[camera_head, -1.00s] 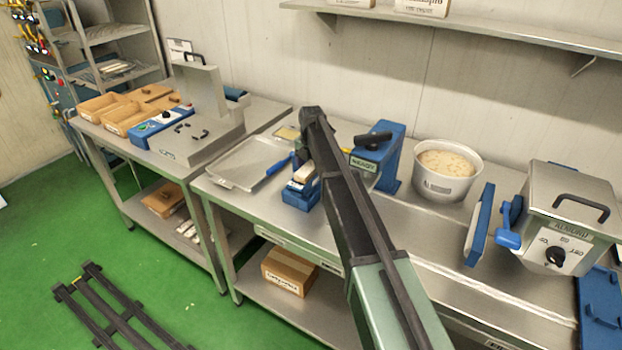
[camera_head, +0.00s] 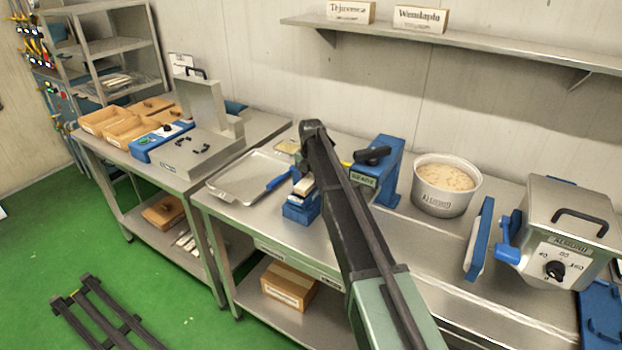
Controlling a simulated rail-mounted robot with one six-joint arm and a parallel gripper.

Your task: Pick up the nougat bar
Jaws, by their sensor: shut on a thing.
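A pale, brownish-edged bar, which I take to be the nougat bar (camera_head: 305,187), shows at the top of a small blue block-like holder (camera_head: 300,210) on the steel bench. My arm's dark links come from the lower right to a bend above the holder. My gripper (camera_head: 301,179) is below that bend, mostly hidden by the arm, and is shut on the bar. The fingertips are too small to make out. I cannot tell whether the bar still touches the holder.
Left of the holder lie a blue-handled tool (camera_head: 279,179) and a shallow metal tray (camera_head: 243,176). Close on the right stand a blue-and-steel device (camera_head: 385,160) and a pot of pale mass (camera_head: 437,203).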

